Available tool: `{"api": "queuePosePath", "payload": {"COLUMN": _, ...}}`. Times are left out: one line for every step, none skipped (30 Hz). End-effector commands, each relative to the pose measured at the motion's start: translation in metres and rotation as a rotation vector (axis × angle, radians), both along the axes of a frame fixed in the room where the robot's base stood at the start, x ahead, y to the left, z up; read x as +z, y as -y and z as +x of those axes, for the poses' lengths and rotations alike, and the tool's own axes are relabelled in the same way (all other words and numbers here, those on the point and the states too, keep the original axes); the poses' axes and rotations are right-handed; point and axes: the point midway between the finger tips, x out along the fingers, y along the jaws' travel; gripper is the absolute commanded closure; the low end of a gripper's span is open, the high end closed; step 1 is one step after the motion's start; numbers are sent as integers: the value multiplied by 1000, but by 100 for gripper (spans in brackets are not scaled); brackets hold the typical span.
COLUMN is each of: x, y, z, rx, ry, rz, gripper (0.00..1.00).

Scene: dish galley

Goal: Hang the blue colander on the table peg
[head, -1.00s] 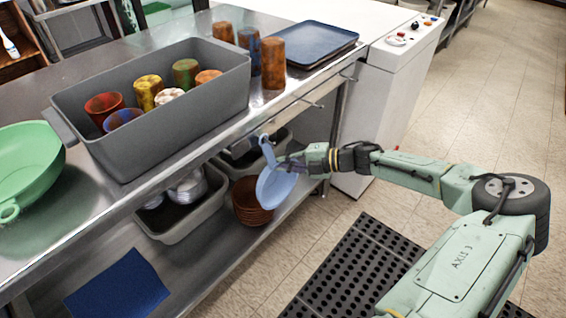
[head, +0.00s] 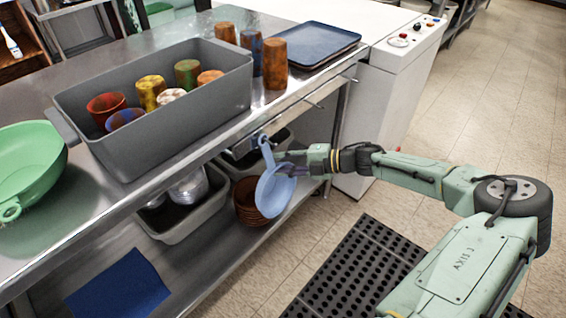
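The blue colander (head: 273,192) hangs roughly upright in front of the table's front edge, its handle loop (head: 264,142) pointing up. My gripper (head: 287,164) comes in from the right and appears shut on the colander near the base of its handle; the fingertips are partly hidden. The loop is at a peg on the table's front rail, at the left of the row; I cannot tell whether the peg passes through it. Two other pegs, a middle one (head: 314,104) and a right one (head: 349,78), stick out from the rail and are bare.
A grey bin (head: 160,125) of cups, a green colander (head: 28,165), loose cups and blue trays (head: 318,42) stand on the steel table. The lower shelf holds brown bowls (head: 248,208), grey tubs and a blue mat (head: 118,290). A black floor mat (head: 345,265) lies in front.

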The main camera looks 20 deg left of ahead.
Motion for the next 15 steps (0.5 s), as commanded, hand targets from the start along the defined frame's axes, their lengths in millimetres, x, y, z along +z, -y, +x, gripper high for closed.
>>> {"api": "queuePosePath", "payload": {"x": 0, "y": 0, "z": 0, "rx": 0, "ry": 0, "rz": 0, "gripper": 72}}
{"api": "queuePosePath", "payload": {"x": 0, "y": 0, "z": 0, "rx": 0, "ry": 0, "rz": 0, "gripper": 72}}
{"api": "queuePosePath", "payload": {"x": 0, "y": 0, "z": 0, "rx": 0, "ry": 0, "rz": 0, "gripper": 72}}
{"api": "queuePosePath", "payload": {"x": 0, "y": 0, "z": 0, "rx": 0, "ry": 0, "rz": 0, "gripper": 72}}
{"api": "queuePosePath", "payload": {"x": 0, "y": 0, "z": 0, "rx": -1, "ry": 0, "rz": 0, "gripper": 72}}
{"api": "queuePosePath", "payload": {"x": 0, "y": 2, "z": 0, "rx": -1, "ry": 0, "rz": 0, "gripper": 72}}
{"api": "queuePosePath", "payload": {"x": 1, "y": 3, "z": 1, "rx": -2, "ry": 1, "rz": 0, "gripper": 72}}
{"api": "queuePosePath", "payload": {"x": 1, "y": 5, "z": 1, "rx": -2, "ry": 1, "rz": 0, "gripper": 72}}
{"api": "queuePosePath", "payload": {"x": 3, "y": 9, "z": 2, "rx": -2, "ry": 0, "rz": 0, "gripper": 72}}
{"api": "queuePosePath", "payload": {"x": 4, "y": 13, "z": 2, "rx": -4, "ry": 0, "rz": 1, "gripper": 72}}
{"api": "queuePosePath", "payload": {"x": 6, "y": 18, "z": 3, "rx": -4, "ry": 1, "rz": 1, "gripper": 72}}
{"api": "queuePosePath", "payload": {"x": 8, "y": 25, "z": 4, "rx": -5, "ry": 3, "rz": 0, "gripper": 72}}
{"api": "queuePosePath", "payload": {"x": 10, "y": 31, "z": 4, "rx": -5, "ry": 2, "rz": 1, "gripper": 72}}
{"api": "queuePosePath", "payload": {"x": 12, "y": 37, "z": 5, "rx": -5, "ry": 1, "rz": 1, "gripper": 72}}
{"api": "queuePosePath", "payload": {"x": 14, "y": 46, "z": 6, "rx": -6, "ry": 2, "rz": 0, "gripper": 72}}
